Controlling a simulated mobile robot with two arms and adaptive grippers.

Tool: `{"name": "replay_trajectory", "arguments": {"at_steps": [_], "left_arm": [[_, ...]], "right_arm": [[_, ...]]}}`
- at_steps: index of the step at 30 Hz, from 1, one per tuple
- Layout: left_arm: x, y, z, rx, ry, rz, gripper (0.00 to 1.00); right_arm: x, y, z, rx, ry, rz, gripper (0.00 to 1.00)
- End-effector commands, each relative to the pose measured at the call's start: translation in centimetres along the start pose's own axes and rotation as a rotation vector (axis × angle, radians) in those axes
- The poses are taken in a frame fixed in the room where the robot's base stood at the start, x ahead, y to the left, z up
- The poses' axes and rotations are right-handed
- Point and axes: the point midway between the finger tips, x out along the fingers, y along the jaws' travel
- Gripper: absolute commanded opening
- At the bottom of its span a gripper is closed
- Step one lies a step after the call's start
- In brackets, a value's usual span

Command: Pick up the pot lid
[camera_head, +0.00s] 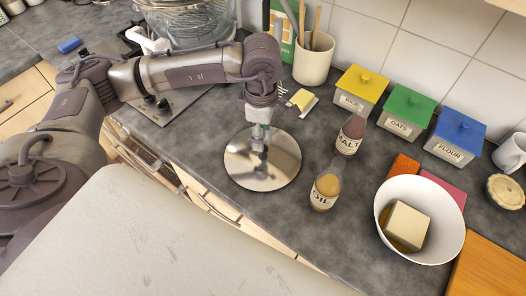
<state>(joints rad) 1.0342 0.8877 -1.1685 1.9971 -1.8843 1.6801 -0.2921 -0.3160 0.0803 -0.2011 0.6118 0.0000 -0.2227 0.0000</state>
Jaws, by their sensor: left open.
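The pot lid (247,175) is a round, shiny metal disc lying on the dark grey counter in the middle of the view. A dark knob shows near its centre, partly hidden by the gripper tip and mixed with reflections. My left arm comes in from the left, and my left gripper (259,146) points down over the lid. Its fingers are at or just above the knob; I cannot tell whether they touch it. The left gripper is open. My right gripper is not in view.
An oil jar (325,191) and a malt jar (350,136) stand right of the lid. A white bowl (455,247) holds a pale block. Yellow (361,88), green (407,112) and blue (457,138) canisters line the wall. A utensil crock (313,62) stands behind. The counter's front edge is close.

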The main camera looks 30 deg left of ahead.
Motion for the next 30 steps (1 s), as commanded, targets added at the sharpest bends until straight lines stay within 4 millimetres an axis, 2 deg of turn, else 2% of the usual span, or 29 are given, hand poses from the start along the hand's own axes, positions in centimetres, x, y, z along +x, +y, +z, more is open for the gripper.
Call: {"name": "replay_trajectory", "arguments": {"at_steps": [3,6,12,18,24,25,30], "left_arm": [[1.0,-0.1,0.0,0.000,0.000,-0.002,0.57],[1.5,-0.1,0.0,0.000,0.000,-0.002,0.57],[4.1,-0.2,0.2,0.001,0.001,-0.006,0.57],[6.4,-0.1,0.2,0.000,0.000,-0.002,0.57],[6.5,-0.1,0.3,0.001,-0.002,-0.001,0.57],[6.5,-0.1,0.3,0.001,-0.002,-0.001,0.55],[6.5,-0.1,0.3,0.001,-0.002,-0.001,0.27]], "right_arm": [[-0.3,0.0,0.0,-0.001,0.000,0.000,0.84],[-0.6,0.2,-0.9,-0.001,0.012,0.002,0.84],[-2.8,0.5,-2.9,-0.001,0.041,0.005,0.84],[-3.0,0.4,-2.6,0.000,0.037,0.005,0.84],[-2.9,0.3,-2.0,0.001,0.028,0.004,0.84],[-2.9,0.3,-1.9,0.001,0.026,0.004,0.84],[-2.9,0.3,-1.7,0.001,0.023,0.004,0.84]]}}
